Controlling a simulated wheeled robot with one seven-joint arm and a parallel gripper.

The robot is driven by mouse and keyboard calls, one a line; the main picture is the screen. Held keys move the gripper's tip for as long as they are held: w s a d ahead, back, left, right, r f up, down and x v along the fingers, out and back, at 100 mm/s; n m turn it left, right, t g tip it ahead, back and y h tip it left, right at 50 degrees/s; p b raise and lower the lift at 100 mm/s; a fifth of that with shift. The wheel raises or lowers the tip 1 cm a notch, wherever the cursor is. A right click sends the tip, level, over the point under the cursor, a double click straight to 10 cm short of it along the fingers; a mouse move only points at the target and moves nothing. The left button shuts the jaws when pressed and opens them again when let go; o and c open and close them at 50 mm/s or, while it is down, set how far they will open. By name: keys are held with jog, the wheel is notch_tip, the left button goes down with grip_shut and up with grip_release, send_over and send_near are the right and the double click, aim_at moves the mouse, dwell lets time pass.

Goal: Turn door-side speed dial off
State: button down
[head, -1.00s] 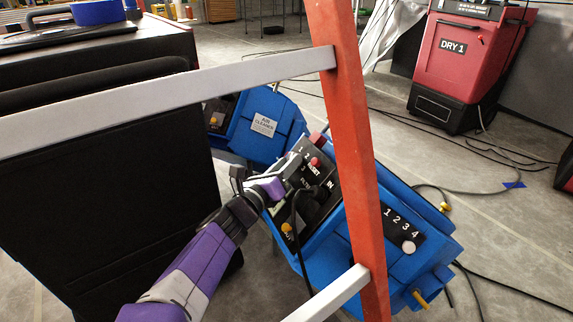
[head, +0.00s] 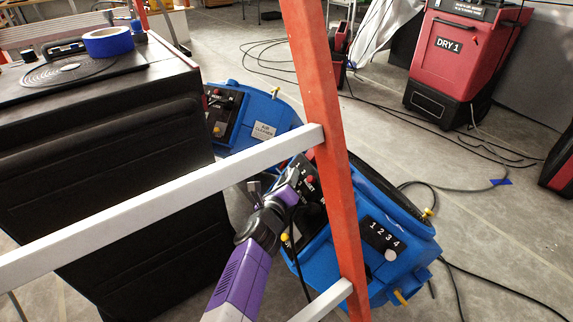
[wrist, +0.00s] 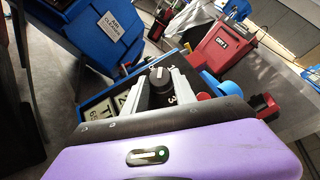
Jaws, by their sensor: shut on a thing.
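In the wrist view, a black dial (wrist: 159,88) with a white pointer line sits on a dark panel of a blue machine, with printed numbers 2 and 3 near it. The pointer line runs roughly up the picture. My gripper (wrist: 158,93) is shut on the dial, one pale finger on each side. In the head view, my gripper (head: 288,192) reaches the control panel of the front blue machine (head: 340,250), beside the numbers 1 and 2 and a red reset button (head: 311,180). It hides the dial there.
A ladder with an orange rail (head: 325,160) and pale rungs (head: 150,215) crosses in front of the machine, close to my arm. A black case (head: 110,170) stands left. A second blue air cleaner (head: 260,110) is behind. Cables and a red dryer (head: 465,70) lie beyond.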

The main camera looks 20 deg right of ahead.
jog(key=n+y+p, duration=0.1)
jog(key=p, duration=0.2)
jog(key=r+n+y+p, duration=0.1)
jog(key=n+p, duration=0.1)
jog(key=p, duration=0.2)
jog(key=n+g+y+p, duration=0.1)
jog(key=p, duration=0.3)
jog(key=shift+s+d+r+y, duration=0.1)
jog(key=shift+d+r+y, duration=0.15)
jog(key=shift+d+y, duration=0.15)
jog(key=n+y+p, duration=0.1)
jog(key=p, duration=0.2)
jog(key=shift+n+g+p, duration=0.3)
jog(key=shift+n+g, duration=0.1)
jog(key=shift+f+n+p, duration=0.1)
jog(key=shift+n+p, duration=0.2)
jog(key=shift+p, duration=0.35)
jog(key=shift+f+g+y+p, duration=0.15)
jog(key=shift+g+y+p, duration=0.15)
jog(key=shift+y+p, duration=0.1)
jog(key=c, duration=1)
grip_release()
